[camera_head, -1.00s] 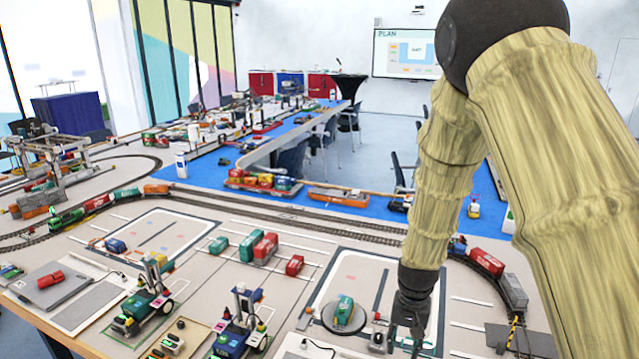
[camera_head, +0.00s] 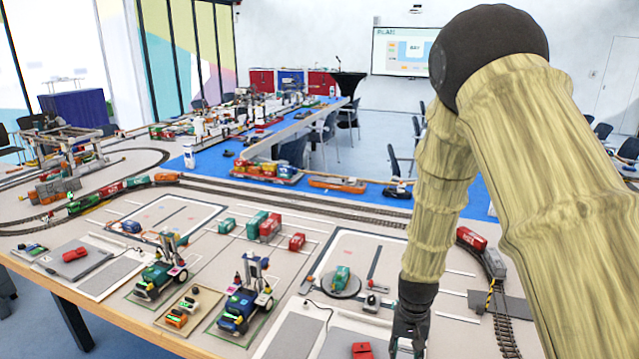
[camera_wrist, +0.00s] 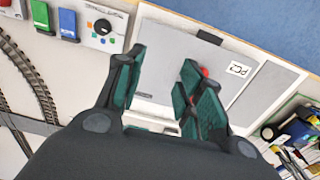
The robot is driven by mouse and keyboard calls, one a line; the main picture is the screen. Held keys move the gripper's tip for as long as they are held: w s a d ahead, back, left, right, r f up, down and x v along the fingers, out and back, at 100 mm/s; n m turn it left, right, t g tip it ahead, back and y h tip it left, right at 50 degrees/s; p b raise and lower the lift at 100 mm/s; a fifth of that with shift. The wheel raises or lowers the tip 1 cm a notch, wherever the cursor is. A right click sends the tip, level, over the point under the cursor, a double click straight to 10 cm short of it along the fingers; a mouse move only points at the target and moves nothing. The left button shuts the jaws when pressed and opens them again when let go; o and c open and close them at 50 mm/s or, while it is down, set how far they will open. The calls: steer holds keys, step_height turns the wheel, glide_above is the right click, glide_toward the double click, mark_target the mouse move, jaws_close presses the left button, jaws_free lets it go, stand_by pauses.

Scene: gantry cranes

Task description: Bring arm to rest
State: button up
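My arm hangs down along the right side of the head view. My gripper (camera_head: 408,345) points down over the table near its front edge. In the wrist view, my gripper (camera_wrist: 163,85) has its two green-lined fingers apart, with only a grey pad (camera_wrist: 160,65) seen between them below. A small bit of red (camera_wrist: 204,72) shows behind the right finger, mostly hidden. In the head view a red toy car (camera_head: 361,350) is just left of my gripper. I see nothing held.
A turntable with a green block (camera_head: 341,277) and a small dark-topped device (camera_head: 371,302) lie left of my gripper. Two toy cranes (camera_head: 247,290) (camera_head: 162,268) stand further left. Rail track (camera_head: 504,330) with wagons runs to the right. A control box (camera_wrist: 104,28) shows in the wrist view.

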steer(key=s+d+f+n+b, duration=0.1)
steer(key=s+f+b, duration=0.2)
steer(key=s+f, duration=0.8)
steer(key=s+d+f+n+b, duration=0.1)
steer(key=s+d+f+b, duration=0.15)
steer(key=s+f, duration=0.9)
steer(key=s+a+f+n+b, duration=0.1)
steer(key=s+a+f+b, duration=0.1)
steer(key=s+f, duration=0.6)
steer(key=s+b, duration=0.1)
steer(key=s, duration=0.2)
steer(key=shift+s, duration=0.15)
steer(key=shift+f, duration=0.1)
